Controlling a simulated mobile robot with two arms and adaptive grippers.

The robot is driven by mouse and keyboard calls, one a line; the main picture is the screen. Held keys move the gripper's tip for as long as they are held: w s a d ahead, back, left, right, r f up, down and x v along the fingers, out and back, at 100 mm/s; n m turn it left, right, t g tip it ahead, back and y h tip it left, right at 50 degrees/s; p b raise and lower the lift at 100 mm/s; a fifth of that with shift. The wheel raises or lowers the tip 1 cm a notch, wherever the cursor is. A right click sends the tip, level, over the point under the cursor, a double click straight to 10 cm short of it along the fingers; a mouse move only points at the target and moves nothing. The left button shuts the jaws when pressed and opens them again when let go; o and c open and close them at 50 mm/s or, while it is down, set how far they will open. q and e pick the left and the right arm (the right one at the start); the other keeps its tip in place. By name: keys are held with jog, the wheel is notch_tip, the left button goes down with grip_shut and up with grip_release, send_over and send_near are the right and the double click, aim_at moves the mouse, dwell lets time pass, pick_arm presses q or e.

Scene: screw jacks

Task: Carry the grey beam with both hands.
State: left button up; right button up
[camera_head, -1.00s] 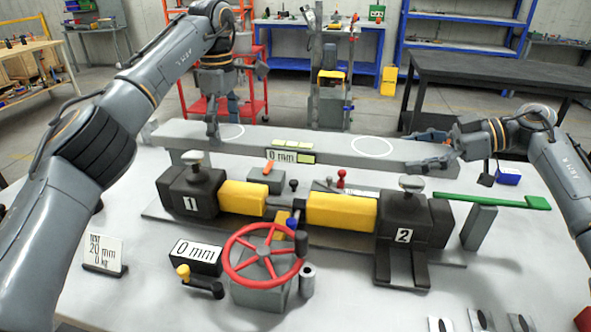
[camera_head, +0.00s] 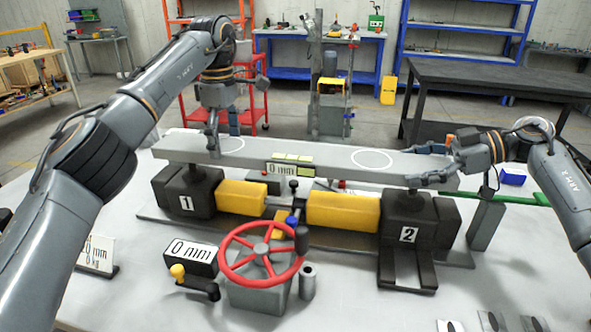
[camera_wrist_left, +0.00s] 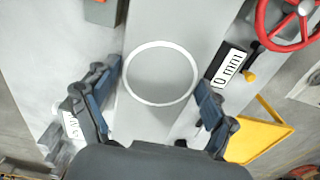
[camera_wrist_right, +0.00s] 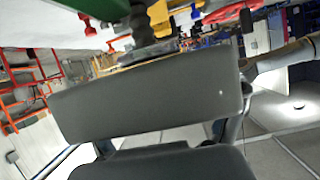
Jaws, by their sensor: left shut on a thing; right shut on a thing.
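The long grey beam (camera_head: 326,162) lies level across the head view, above the two dark jacks marked 1 (camera_head: 186,192) and 2 (camera_head: 405,222). It hides the jacks' top pads, so I cannot tell whether it touches them. My left gripper (camera_head: 214,146) is shut on the beam near its left white ring; the left wrist view shows the beam (camera_wrist_left: 160,75) between its fingers (camera_wrist_left: 158,100). My right gripper (camera_head: 432,164) is shut on the beam's right end. In the right wrist view a dark grey surface fills the middle and the fingertips are hidden.
A red handwheel (camera_head: 262,252), a 0 mm display (camera_head: 190,257) and a yellow-knobbed crank (camera_head: 196,283) stand in front of the jacks. Yellow blocks (camera_head: 343,211) lie between the jacks. A green bar (camera_head: 515,199) on a grey post (camera_head: 486,224) is at right.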

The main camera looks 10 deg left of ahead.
pick_arm(q)
jog(key=o, duration=1.6)
pick_arm(e)
jog(key=o, duration=1.6)
pick_arm(q)
jog(key=shift+o, duration=0.4)
jog(key=shift+s+d+r, duration=0.1)
jog(key=shift+s+r, duration=0.1)
jog(key=shift+s, duration=0.1)
pick_arm(e)
jog(key=shift+o, duration=0.4)
jog(key=shift+s+r, duration=0.15)
jog(key=shift+s, duration=0.15)
pick_arm(q)
jog(key=shift+w+f, duration=0.1)
pick_arm(e)
jog(key=shift+w, duration=0.1)
